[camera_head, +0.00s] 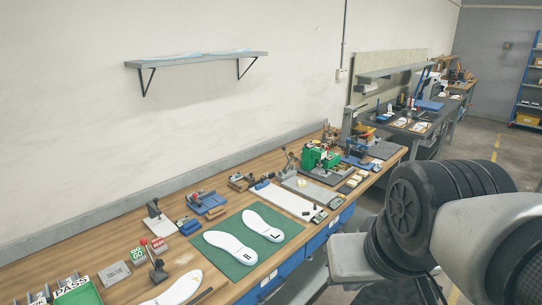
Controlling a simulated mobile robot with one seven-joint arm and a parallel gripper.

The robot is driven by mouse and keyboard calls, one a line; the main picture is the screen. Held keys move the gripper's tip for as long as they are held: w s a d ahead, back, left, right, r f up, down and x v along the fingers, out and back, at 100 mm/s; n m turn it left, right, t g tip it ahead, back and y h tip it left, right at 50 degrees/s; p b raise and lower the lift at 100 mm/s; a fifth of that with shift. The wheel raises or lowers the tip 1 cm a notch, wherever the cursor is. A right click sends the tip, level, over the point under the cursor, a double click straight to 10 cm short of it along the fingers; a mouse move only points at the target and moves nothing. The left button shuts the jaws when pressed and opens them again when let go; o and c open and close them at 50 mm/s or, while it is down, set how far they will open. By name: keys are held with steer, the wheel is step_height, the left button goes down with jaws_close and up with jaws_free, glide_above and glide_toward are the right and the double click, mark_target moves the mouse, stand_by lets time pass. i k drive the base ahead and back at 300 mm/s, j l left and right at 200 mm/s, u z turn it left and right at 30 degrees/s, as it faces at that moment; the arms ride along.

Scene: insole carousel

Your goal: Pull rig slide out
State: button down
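A long wooden workbench (120,252) runs along the wall and carries several small rigs. A green rig (318,158) stands on a grey base towards the bench's far end. A blue rig (207,203) and a wood-and-metal rig (242,181) stand nearer. I cannot tell which of these holds the rig slide, or how far any slide is out. My arm fills the lower right, in front of the bench's front edge. I cannot make out my gripper's fingers in this view.
Two white insoles (230,247) lie on a green mat (283,228). A white board (290,199) lies beyond. Red and green signs, a black lever tool (157,270) and a green PASS tray (80,293) stand nearer. A wall shelf (200,59) hangs above. Floor shows at far right.

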mark_target(320, 172)
steer(key=i+l+z, duration=0.65)
steer(key=i+z, duration=0.6)
steer(key=i, duration=0.2)
steer(key=i+l, duration=0.1)
steer(key=i, duration=0.4)
steer(key=i+l+u, duration=0.15)
steer(key=i, duration=0.3)
steer(key=i+l, duration=0.1)
steer(key=i, duration=0.4)
steer(key=i+u, duration=0.1)
steer(key=u, duration=0.35)
steer(key=i+u, duration=0.15)
steer(key=u, duration=0.25)
steer(key=i+u, duration=0.1)
steer(key=u, duration=0.35)
steer(key=i+l+u, duration=0.1)
steer(key=u, duration=0.35)
steer(key=i+l+u, duration=0.15)
steer(key=i+u, duration=0.3)
